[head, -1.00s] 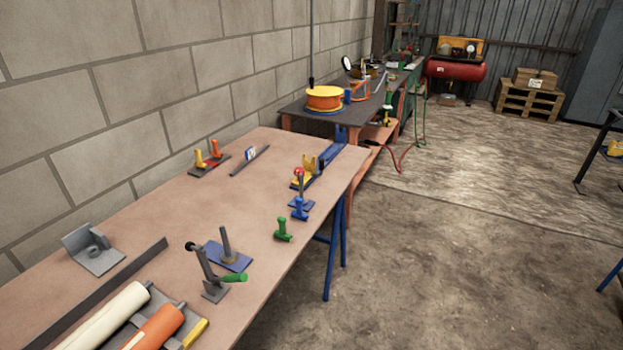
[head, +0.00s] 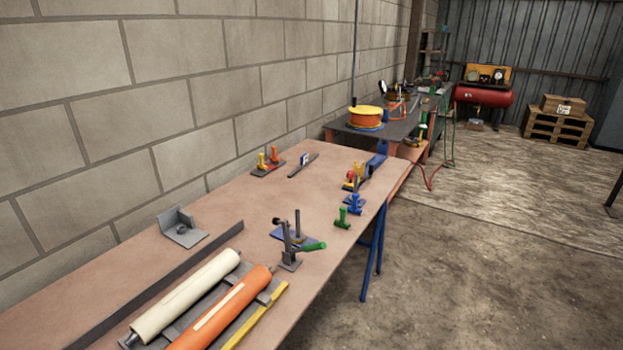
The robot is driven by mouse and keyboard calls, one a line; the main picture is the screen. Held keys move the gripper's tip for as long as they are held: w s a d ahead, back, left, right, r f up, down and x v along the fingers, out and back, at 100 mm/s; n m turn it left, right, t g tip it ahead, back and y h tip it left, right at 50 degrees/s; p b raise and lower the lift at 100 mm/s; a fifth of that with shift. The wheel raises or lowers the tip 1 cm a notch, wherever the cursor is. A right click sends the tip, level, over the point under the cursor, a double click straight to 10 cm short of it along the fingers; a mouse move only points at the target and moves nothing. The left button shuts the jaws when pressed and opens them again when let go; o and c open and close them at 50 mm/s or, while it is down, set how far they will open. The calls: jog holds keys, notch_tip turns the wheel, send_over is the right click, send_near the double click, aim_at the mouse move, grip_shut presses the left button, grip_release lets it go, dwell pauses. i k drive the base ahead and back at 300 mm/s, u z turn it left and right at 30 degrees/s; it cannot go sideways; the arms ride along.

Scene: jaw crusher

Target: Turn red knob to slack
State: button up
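A small red knob (head: 351,175) shows near the far right part of the workbench (head: 225,211), beside yellow and blue parts of a fixture (head: 359,177). It is small and partly merged with these parts, so its setting cannot be read. Another small red piece (head: 274,154) stands on a dark plate with yellow pegs near the wall. My gripper is not in view.
On the bench are a cream roller (head: 185,297), an orange roller (head: 222,312), a toggle clamp with green handle (head: 290,246), a grey bracket (head: 182,227), a green fitting (head: 342,218) and a blue fitting (head: 355,203). A block wall bounds the left. Concrete floor (head: 470,270) on the right is open.

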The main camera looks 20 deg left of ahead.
aim_at(350, 174)
jog(key=u, duration=0.5)
jog(key=i, duration=1)
jog(key=k, duration=0.55)
jog(key=z, duration=0.65)
jog(key=i, duration=1.55)
jog(key=u, duration=0.8)
